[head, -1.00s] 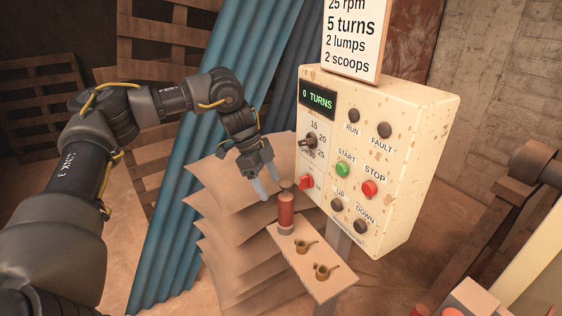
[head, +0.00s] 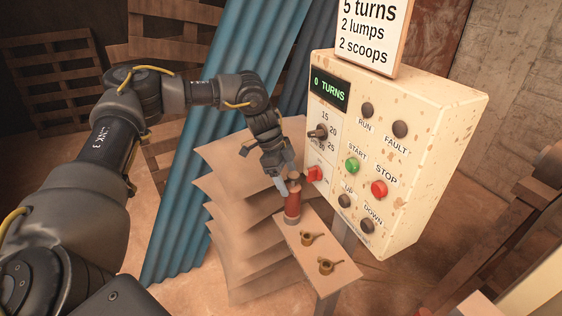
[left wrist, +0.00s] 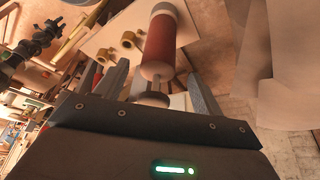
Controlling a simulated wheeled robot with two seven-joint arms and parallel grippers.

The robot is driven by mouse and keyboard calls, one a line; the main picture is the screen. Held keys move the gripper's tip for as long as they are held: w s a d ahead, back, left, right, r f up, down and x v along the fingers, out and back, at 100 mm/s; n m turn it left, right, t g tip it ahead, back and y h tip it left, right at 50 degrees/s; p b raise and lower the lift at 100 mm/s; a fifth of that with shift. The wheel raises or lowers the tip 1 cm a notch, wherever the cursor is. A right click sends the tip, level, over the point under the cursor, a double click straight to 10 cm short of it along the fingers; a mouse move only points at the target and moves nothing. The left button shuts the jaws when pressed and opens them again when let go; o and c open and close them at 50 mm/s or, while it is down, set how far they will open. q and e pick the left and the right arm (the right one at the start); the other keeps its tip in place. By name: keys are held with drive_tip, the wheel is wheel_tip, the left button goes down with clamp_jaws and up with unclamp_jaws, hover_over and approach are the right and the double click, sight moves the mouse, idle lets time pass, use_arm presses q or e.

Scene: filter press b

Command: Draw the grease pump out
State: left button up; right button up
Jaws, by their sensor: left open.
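The grease pump (head: 292,206) is a red cylinder with a grey base and a dark top knob, standing upright at the back end of a small wooden shelf (head: 335,272). My left gripper (head: 288,184) comes down on it from above, open, with its fingertips around the level of the pump's top. In the left wrist view the pump (left wrist: 160,45) shows its knob (left wrist: 152,92) between the two fingers, apart from both as far as I can see. My right gripper is not in view.
Two small brass scoops (head: 310,238) lie on the shelf in front of the pump. A cream control box (head: 415,150) with knobs and buttons stands close to the right. Stacked brown sheets (head: 235,185) and a blue corrugated panel (head: 205,140) are at left.

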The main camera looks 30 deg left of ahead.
sight(290, 185)
use_arm(q)
drive_tip(key=shift+x, duration=1.75)
drive_tip(key=shift+s, duration=0.1)
drive_tip(key=shift+c, duration=0.5)
drive_tip(key=c, duration=1.2)
drive_tip(key=shift+r+p, duration=0.15)
drive_tip(key=shift+p, duration=0.2)
